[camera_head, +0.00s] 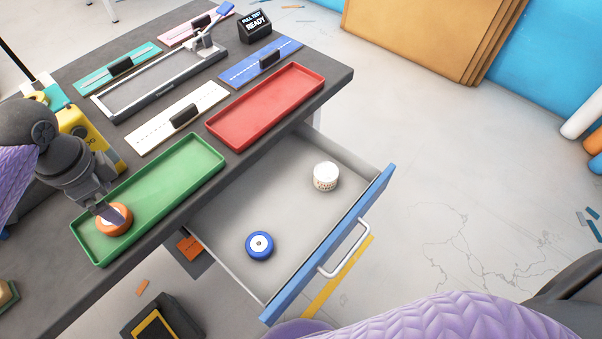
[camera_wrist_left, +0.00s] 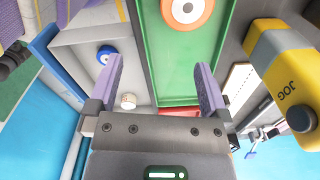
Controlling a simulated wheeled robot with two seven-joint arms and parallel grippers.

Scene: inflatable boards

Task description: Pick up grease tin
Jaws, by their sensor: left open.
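A round orange tin (camera_head: 124,218) with a pale top sits at the near end of the green tray (camera_head: 205,149). It also shows at the top edge of the left wrist view (camera_wrist_left: 187,8). A blue round tin (camera_head: 259,245) and a white, speckled round tin (camera_head: 326,176) are in the open drawer. I cannot tell from a label which one is the grease tin. My left gripper (camera_head: 108,214) is open and empty; its fingertip overlaps part of the orange tin in the head view. In the left wrist view the two fingers (camera_wrist_left: 161,85) stand apart. My right gripper is out of view.
The drawer (camera_head: 290,205) sticks out from the table, with a blue front and pale handle. A red tray (camera_head: 268,107) lies beside the green one. A yellow device (camera_head: 88,138) stands close to my left arm. Several boards and a clamp frame fill the back.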

